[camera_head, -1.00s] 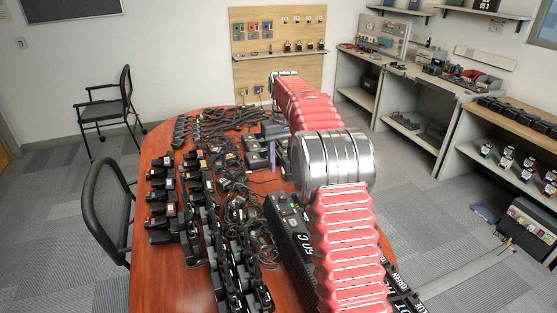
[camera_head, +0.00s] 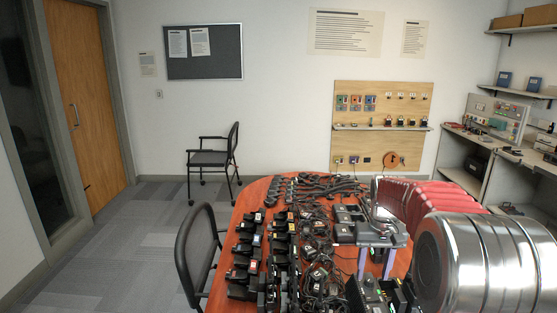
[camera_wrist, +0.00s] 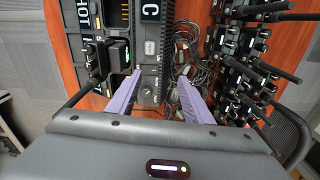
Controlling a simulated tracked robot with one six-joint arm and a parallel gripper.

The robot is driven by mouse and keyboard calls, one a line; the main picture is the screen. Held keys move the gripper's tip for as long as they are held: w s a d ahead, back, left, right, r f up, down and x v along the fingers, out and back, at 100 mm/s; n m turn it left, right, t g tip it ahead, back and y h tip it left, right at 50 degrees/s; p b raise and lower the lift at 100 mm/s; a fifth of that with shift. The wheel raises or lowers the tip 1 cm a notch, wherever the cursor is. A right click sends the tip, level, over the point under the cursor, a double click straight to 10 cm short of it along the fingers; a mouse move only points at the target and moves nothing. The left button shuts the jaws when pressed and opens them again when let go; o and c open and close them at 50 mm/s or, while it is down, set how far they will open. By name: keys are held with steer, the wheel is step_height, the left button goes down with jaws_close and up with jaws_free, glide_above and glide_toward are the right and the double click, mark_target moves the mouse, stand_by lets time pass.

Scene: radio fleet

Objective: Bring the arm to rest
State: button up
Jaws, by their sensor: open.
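My gripper (camera_head: 375,268) hangs from the end of my red and silver arm, over the right part of the red-brown table (camera_head: 258,193). In the wrist view, my gripper (camera_wrist: 159,78) shows two purple fingers, apart with nothing held between them. A black charger unit (camera_wrist: 150,50) with a white "C" label lies below the fingers. The large silver joint of my arm fills the lower right of the head view and hides part of the table.
Several black radios (camera_head: 243,258) stand in rows on the table, beside tangled cables (camera_head: 318,245). Chairs (camera_head: 197,250) stand left of the table. A wooden tool board (camera_head: 380,105) is on the back wall, with shelves at right. The floor at left is clear.

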steer(key=s+a+r+t, duration=0.1)
steer(key=s+a+r, duration=0.1)
steer(key=s, duration=0.8)
steer(key=s+a+r+t, duration=0.2)
steer(key=s+a, duration=0.3)
steer(key=s, duration=0.6)
steer(key=s+a+r+n+t, duration=0.1)
steer(key=s+a+r+t, duration=0.1)
steer(key=s, duration=0.8)
step_height(320, 180, up, 2)
steer(key=shift+s+a+r, duration=0.25)
steer(key=shift+s+a, duration=0.15)
steer(key=shift+a, duration=0.4)
